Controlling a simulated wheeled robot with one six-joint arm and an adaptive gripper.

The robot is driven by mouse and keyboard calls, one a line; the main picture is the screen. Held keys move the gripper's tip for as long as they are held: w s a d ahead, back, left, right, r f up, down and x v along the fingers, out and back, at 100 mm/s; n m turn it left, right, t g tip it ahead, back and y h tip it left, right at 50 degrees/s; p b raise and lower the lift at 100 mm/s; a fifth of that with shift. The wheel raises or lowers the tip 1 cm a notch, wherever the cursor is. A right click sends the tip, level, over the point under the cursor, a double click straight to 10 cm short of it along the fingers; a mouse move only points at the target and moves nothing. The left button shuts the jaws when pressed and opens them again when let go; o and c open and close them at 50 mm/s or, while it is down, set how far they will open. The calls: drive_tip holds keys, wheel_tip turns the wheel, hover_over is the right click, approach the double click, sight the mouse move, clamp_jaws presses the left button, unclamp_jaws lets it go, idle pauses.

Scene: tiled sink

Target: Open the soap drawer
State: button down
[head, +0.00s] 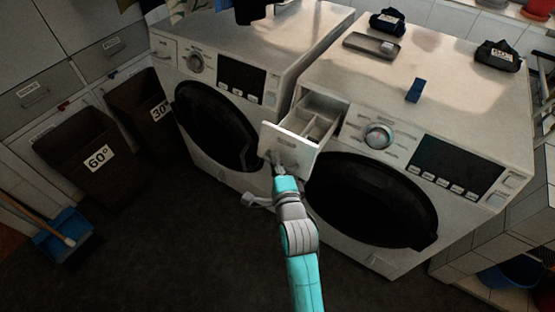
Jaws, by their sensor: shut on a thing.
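The soap drawer (291,150) of the right washing machine (318,82) is pulled out toward me. Its inner compartments (317,121) show from above and look empty. My gripper (279,169) is at the lower part of the drawer's front panel, shut on it. The fingertips are small and partly hidden by my own wrist, so the exact grip on the handle is unclear. My arm reaches up from the bottom of the view.
A second washing machine (203,112) stands close on the left, with its own drawer shut. A blue block (415,90), a grey tray (361,45) and dark bags (498,56) lie on the right machine. Dark bins (83,143) stand at left. The dark floor (180,245) in front is clear.

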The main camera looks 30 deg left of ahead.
drive_tip(key=c, duration=1.2)
unclamp_jaws()
drive_tip(key=v, duration=1.2)
drive_tip(key=shift+d+f, duration=0.1)
